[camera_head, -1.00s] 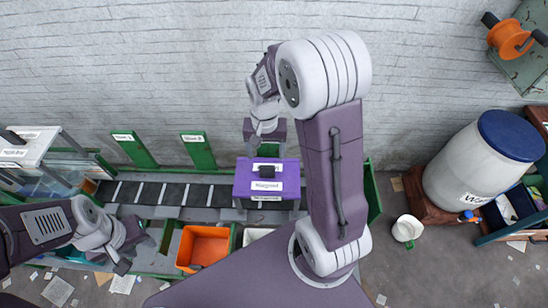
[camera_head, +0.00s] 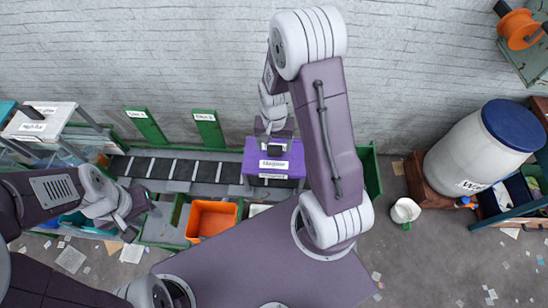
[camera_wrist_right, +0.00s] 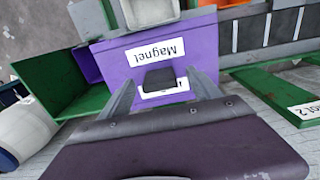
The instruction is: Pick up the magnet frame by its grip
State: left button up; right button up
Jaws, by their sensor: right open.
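The magnet frame (camera_head: 288,158) is a purple box with white labels, standing across the right end of the belt in the head view. In the right wrist view its purple top (camera_wrist_right: 188,38) reads "Magnet", and its dark grip (camera_wrist_right: 159,79) sticks up from the top. My right gripper (camera_wrist_right: 160,92) is open, with one finger on each side of the grip; I cannot tell whether they touch it. In the head view my right gripper (camera_head: 272,138) is over the frame and hides most of the grip. My left gripper (camera_head: 132,218) is empty-looking at the left, far from the frame; its jaw opening is unclear.
The dark belt (camera_head: 200,170) runs left of the frame. An orange bin (camera_head: 211,219) stands in front of it. Green labelled panels (camera_head: 209,131) rise behind. A green container (camera_head: 370,170) is close on the right. A white barrel (camera_head: 470,152) stands further right.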

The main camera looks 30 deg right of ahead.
jog(key=shift+d+f, duration=0.1)
jog(key=shift+f, duration=0.6)
jog(key=shift+w+d+f, duration=0.15)
jog(key=shift+d+f, duration=0.05)
jog(key=shift+f, duration=0.25)
jog(key=shift+a+r, duration=0.1)
jog(key=shift+a, duration=0.05)
jog(key=c, duration=1.4)
grip_shut()
pick_arm(q)
jog(key=shift+w+d+r, duration=0.1)
jog(key=shift+d+r, duration=0.1)
jog(key=shift+d, duration=0.05)
pick_arm(e)
jog(key=shift+r, duration=0.15)
